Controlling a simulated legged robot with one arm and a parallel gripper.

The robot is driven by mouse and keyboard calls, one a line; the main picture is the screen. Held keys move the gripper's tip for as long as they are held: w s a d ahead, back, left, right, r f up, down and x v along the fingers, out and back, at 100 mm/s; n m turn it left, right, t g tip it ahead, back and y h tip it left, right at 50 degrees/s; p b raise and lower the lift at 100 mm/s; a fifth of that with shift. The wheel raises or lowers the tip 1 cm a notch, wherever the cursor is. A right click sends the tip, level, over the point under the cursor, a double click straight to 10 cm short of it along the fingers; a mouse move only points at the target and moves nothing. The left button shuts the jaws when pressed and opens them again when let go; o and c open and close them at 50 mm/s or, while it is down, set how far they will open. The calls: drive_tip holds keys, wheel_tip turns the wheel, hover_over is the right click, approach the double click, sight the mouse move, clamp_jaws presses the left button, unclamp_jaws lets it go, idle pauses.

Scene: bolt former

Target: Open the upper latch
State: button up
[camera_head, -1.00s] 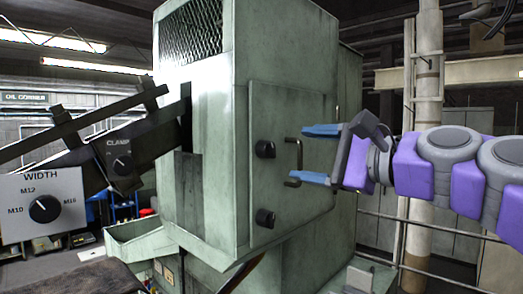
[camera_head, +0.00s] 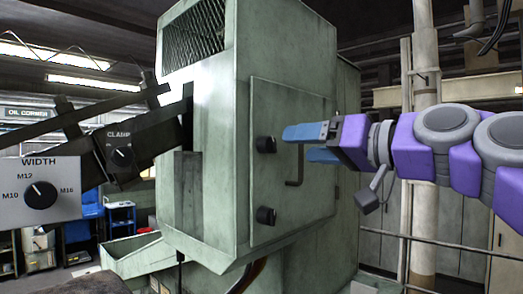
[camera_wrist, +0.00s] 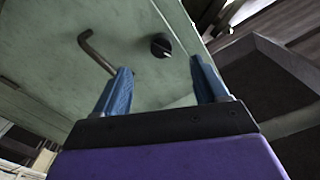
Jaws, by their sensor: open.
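The upper latch (camera_head: 265,145) is a small black knob on the left edge of the green door panel (camera_head: 315,200). A matching lower latch (camera_head: 265,216) sits below it. A dark bent handle (camera_head: 297,172) stands out from the panel to their right. My gripper (camera_head: 298,144) is open, its blue fingers reaching left at about the upper latch's height, apart from it. In the wrist view, one black knob (camera_wrist: 160,46), apparently the upper latch, shows beyond and between the open fingers (camera_wrist: 162,85). The handle (camera_wrist: 98,52) is left of it there, close to the left finger.
A panel with a WIDTH dial (camera_head: 40,194) and a CLAMP dial (camera_head: 122,156) is at the left. A metal rail (camera_head: 440,240) and a pale column (camera_head: 426,100) stand behind my arm. Space directly before the door is free apart from the handle.

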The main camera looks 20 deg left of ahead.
sight(275, 145)
drive_tip(key=p+x, duration=0.2)
drive_tip(key=x, duration=0.5)
drive_tip(key=shift+w+a, duration=0.15)
drive_tip(key=shift+a, duration=0.1)
drive_tip(key=shift+w+a+f, duration=0.1)
drive_tip(key=shift+a+f, duration=0.05)
drive_tip(key=shift+a, duration=0.15)
drive_tip(key=n+b, duration=0.2)
drive_tip(key=shift+f+n, duration=0.1)
drive_tip(key=shift+n, duration=0.2)
drive_tip(key=shift+d+n+b, duration=0.1)
drive_tip(key=shift+n+b, duration=0.9)
drive_tip(key=shift+n, duration=0.2)
drive_tip(key=shift+r, duration=0.25)
drive_tip(key=shift+c, duration=0.2)
clamp_jaws()
